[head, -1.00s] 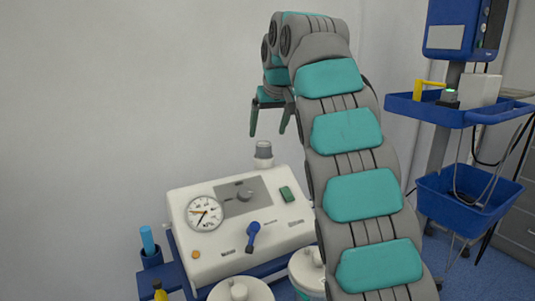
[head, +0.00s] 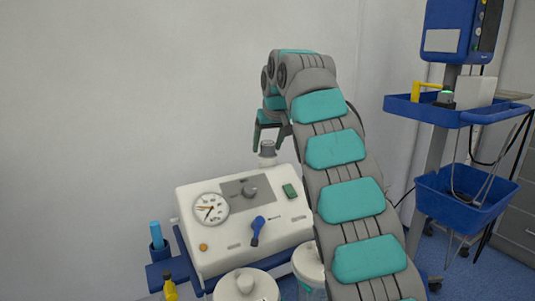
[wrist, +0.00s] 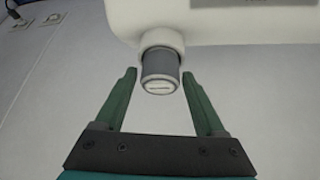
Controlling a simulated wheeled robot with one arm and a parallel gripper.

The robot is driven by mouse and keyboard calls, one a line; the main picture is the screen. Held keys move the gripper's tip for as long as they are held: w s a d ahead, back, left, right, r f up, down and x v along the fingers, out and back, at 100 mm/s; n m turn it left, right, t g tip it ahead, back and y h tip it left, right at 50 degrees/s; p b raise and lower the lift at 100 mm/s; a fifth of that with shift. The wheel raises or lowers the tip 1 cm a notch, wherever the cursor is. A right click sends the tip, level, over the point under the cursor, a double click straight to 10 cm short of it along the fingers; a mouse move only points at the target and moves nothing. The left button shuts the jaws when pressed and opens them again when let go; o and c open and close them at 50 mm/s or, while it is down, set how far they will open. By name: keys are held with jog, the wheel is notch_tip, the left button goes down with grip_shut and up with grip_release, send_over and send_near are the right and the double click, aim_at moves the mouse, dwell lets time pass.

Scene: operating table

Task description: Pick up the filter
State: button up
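The filter (head: 267,148) is a small grey and white cylinder standing upright at the back edge of the white suction machine (head: 190,213). In the wrist view the filter (wrist: 160,70) shows a grey band and a pale end with a label. My gripper (head: 268,150) is open, its two green fingers pointing down at the filter's level in the head view. In the wrist view my gripper (wrist: 159,72) has one fingertip on each side of the filter, with a gap on both sides. I see no contact.
The machine has a round gauge (head: 211,208) and a blue lever (head: 257,230). White-lidded jars (head: 246,284) stand in front of it. A blue cart tray (head: 430,110) with a blue basket (head: 465,200) stands at the right. The wall behind is bare.

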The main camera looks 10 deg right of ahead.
grip_shut()
dwell(0.3)
